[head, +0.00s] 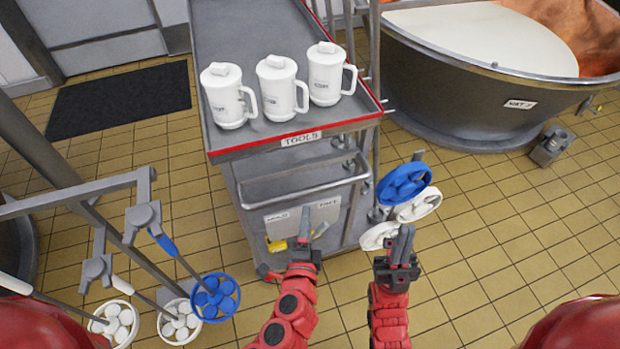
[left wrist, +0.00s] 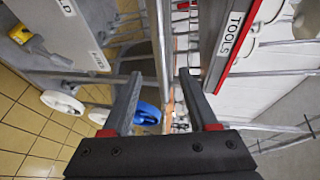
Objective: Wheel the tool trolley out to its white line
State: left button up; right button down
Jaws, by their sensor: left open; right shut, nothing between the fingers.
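The grey tool trolley (head: 232,45) with a red edge and a TOOLS label stands in front of me in the head view. Its push bar (head: 305,190) runs across the near end, below the top. In the left wrist view the bar (left wrist: 159,45) lies in line with the gap between my fingers; I cannot tell whether it is between them. My left gripper (head: 311,222) is open just below and in front of the bar. My right gripper (head: 402,237) is shut and empty, right of the trolley. A yellow lever (head: 277,245) sits by a lettered plate (head: 318,214). No white line shows.
Three white lidded mugs (head: 278,88) stand on the trolley top. A large vat (head: 455,90) is close at the right. Blue and white discs (head: 405,183) sit beside the trolley, others (head: 215,297) at lower left. A dark mat (head: 120,100) lies back left. Tiled floor is open at right.

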pick_arm(q)
jog(key=w+d+f+p, duration=0.1)
jog(key=w+f+p, duration=0.1)
jog(key=w, duration=1.2)
jog(key=shift+d+f+p, duration=0.2)
jog(key=shift+f+p, duration=0.05)
jog(key=shift+p, duration=0.2)
grip_shut()
dwell(0.6)
